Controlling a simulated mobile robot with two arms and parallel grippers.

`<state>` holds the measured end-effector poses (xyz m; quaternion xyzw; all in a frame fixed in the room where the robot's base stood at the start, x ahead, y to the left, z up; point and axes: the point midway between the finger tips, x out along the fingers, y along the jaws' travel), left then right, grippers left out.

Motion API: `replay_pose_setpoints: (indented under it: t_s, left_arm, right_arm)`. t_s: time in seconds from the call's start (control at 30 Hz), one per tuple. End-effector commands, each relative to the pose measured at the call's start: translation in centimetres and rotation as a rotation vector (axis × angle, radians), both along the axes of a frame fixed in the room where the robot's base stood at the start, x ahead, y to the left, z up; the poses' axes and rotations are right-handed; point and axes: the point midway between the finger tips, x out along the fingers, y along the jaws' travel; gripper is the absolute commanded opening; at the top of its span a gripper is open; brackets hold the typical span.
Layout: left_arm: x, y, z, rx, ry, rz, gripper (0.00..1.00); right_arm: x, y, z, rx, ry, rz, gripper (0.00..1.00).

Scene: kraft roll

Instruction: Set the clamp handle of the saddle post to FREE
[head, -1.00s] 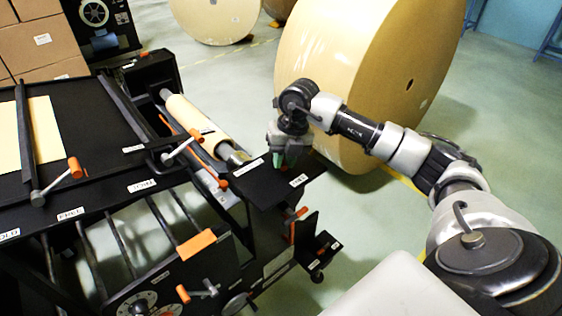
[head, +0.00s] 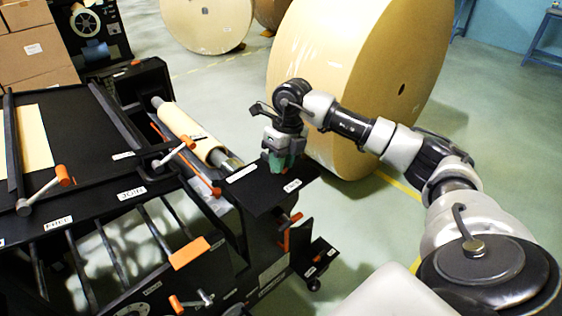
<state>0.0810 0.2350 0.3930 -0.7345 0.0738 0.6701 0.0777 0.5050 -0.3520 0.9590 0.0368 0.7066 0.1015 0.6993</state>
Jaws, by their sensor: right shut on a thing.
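My right gripper (head: 277,168) points down over a black plate (head: 258,193) at the right end of the machine. Its teal fingers are shut on what appears to be the clamp handle, which they almost wholly hide. White labels (head: 242,173) lie on the plate on either side of the gripper; their words are too small to read surely. I cannot tell which label the hidden handle points to. My left gripper is not in view.
Other orange-tipped handles stand on the machine, one at the left (head: 62,177) and one by the paper-wrapped shaft (head: 188,143). A large kraft roll (head: 340,60) stands close behind my right arm. Cartons (head: 30,55) are stacked at the back left. Floor at the right is open.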

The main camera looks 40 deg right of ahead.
Motion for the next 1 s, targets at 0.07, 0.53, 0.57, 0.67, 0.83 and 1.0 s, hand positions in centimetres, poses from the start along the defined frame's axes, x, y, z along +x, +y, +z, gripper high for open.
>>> replay_pose_setpoints:
  t_s: [0.07, 0.53, 0.57, 0.67, 0.83, 1.0]
  left_arm:
    - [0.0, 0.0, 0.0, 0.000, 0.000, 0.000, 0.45]
    - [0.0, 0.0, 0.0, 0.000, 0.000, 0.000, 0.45]
    - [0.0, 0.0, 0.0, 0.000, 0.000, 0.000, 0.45]
    - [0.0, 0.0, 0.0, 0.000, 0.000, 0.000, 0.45]
    - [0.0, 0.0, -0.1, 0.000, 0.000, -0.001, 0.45]
    - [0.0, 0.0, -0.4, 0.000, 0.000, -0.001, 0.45]
  right_arm:
    - [0.0, -0.1, 0.2, -0.001, -0.004, 0.003, 0.00]
    - [0.0, 0.0, 0.1, -0.001, -0.003, 0.003, 0.45]
    - [0.0, 0.0, 0.1, -0.001, -0.003, 0.003, 0.45]
    - [0.0, 0.0, 0.1, 0.000, -0.001, 0.002, 0.45]
    - [0.1, -0.1, 0.7, -0.001, -0.003, 0.000, 0.45]
    - [0.2, -0.7, 3.4, 0.000, -0.007, 0.000, 0.45]
